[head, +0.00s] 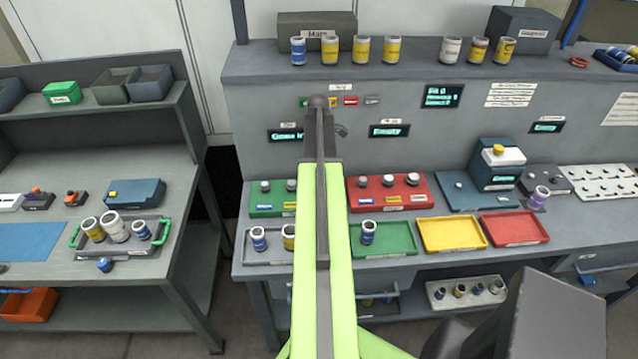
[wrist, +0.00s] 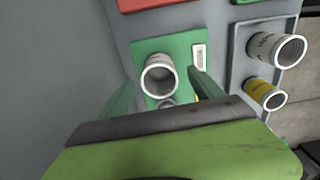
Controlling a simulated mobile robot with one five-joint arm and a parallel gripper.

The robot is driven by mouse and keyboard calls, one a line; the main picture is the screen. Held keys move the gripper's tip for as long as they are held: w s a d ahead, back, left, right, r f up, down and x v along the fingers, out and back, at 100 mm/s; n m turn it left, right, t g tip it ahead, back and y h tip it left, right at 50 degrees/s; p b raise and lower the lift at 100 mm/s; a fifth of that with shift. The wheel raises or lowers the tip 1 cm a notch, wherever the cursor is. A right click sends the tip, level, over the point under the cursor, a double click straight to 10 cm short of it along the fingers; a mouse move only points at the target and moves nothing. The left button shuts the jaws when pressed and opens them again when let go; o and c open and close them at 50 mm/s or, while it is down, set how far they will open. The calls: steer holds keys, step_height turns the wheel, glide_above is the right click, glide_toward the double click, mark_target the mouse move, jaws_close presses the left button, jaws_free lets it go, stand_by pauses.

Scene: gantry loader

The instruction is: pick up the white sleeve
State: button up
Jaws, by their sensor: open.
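In the wrist view a white sleeve (wrist: 160,77) with an open, pale-rimmed end stands over the green block (wrist: 182,46), beside a white label. It lies between the two fingers of my gripper (wrist: 160,80), which are apart on either side of it; I see no clear contact. Another white sleeve (wrist: 264,44) lies to the right in the grey tray (wrist: 238,60), next to a yellow sleeve (wrist: 262,92). In the head view my raised arm hides the gripper and this part of the green block (head: 255,210).
A small post (wrist: 167,103) shows below the sleeve. In the head view a red block (head: 408,205) with several posts stands right of my arm. Green (head: 398,245), yellow (head: 452,233) and red (head: 515,228) trays line the bench front. Sleeves stand on the shelf (head: 420,68).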

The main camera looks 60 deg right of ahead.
step_height(320, 180, down, 4)
steer(key=shift+w+r+b, duration=0.1)
steer(key=shift+w+b, duration=0.05)
steer(key=shift+b, duration=1.1)
steer(key=shift+r, duration=0.15)
jaws_close()
